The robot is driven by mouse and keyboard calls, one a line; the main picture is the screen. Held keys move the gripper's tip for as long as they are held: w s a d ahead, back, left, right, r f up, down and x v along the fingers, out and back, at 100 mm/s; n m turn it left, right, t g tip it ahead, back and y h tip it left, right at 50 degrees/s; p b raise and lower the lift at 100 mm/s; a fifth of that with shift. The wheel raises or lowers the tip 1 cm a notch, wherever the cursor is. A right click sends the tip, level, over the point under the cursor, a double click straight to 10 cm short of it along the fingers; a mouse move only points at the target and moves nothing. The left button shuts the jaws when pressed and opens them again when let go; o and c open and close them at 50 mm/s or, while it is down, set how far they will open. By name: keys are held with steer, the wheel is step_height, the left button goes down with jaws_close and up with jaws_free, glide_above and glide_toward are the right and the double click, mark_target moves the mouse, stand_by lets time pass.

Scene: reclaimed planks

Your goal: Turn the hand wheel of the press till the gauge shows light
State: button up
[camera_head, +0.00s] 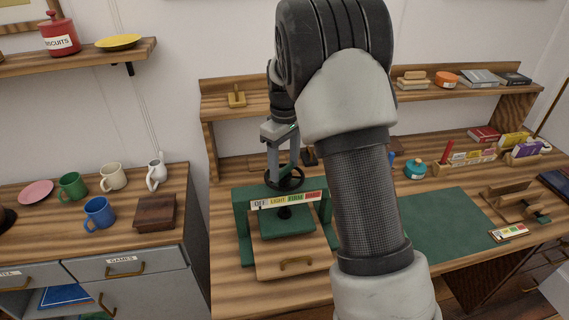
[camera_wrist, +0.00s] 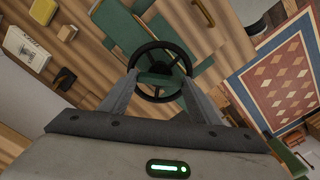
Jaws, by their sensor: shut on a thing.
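The green press (camera_head: 243,222) stands on the wooden bench, with a black hand wheel (camera_head: 287,181) on top. In the wrist view the hand wheel (camera_wrist: 170,56) lies between my two fingers. My gripper (camera_head: 282,168) points down from above and is shut on the wheel; it also shows in the wrist view (camera_wrist: 159,88). The gauge (camera_head: 287,200) is a strip across the press front reading OFF, LIGHT, FIRM and a last red field. A small dark mark shows at the OFF end; whether it is the pointer is too small to tell. A green plate hangs below the strip.
My arm hides the middle of the bench. A green mat (camera_head: 450,222) lies to the right, with a teal pot (camera_head: 415,169) behind it. Mugs, including a blue mug (camera_head: 99,212), and a wooden box (camera_head: 155,211) stand on the left cabinet. A shelf (camera_head: 237,107) runs behind the press.

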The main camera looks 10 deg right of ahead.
mark_target(284, 168)
steer(key=m+p, duration=0.1)
steer(key=m, duration=0.5)
steer(key=shift+m, duration=0.4)
stand_by(0.4)
steer(key=o, duration=1)
steer(key=shift+o, duration=0.2)
steer(key=shift+r, duration=0.1)
step_height(284, 168, up, 17)
steer(key=p, duration=0.1)
steer(key=shift+r, duration=0.15)
